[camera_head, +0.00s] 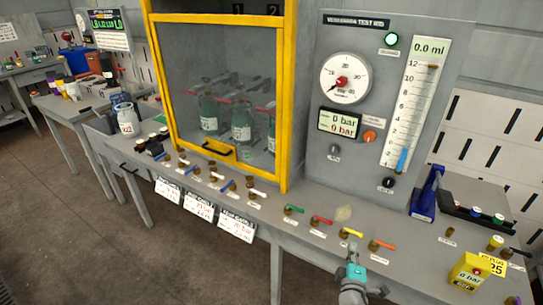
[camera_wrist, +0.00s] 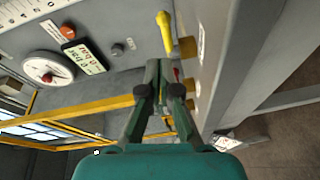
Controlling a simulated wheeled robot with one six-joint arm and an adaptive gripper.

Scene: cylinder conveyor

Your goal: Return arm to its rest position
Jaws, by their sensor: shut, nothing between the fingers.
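My gripper (camera_head: 353,258) shows at the lower middle of the head view, over the front edge of the bench, just in front of the yellow-handled valve (camera_head: 350,233). In the wrist view my gripper's fingers (camera_wrist: 163,70) are together and hold nothing. The yellow valve handle (camera_wrist: 164,32) stands just beyond the fingertips there. Whether the fingers touch the valve I cannot tell. The rest of my arm is mostly out of view.
A grey test panel with a pressure gauge (camera_head: 345,77) rises behind the bench. A yellow-framed cabinet (camera_head: 287,100) holds green cylinders (camera_head: 241,125). Green (camera_head: 293,209), red (camera_head: 321,220) and orange (camera_head: 382,244) valves line the bench. A yellow box (camera_head: 470,272) sits right.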

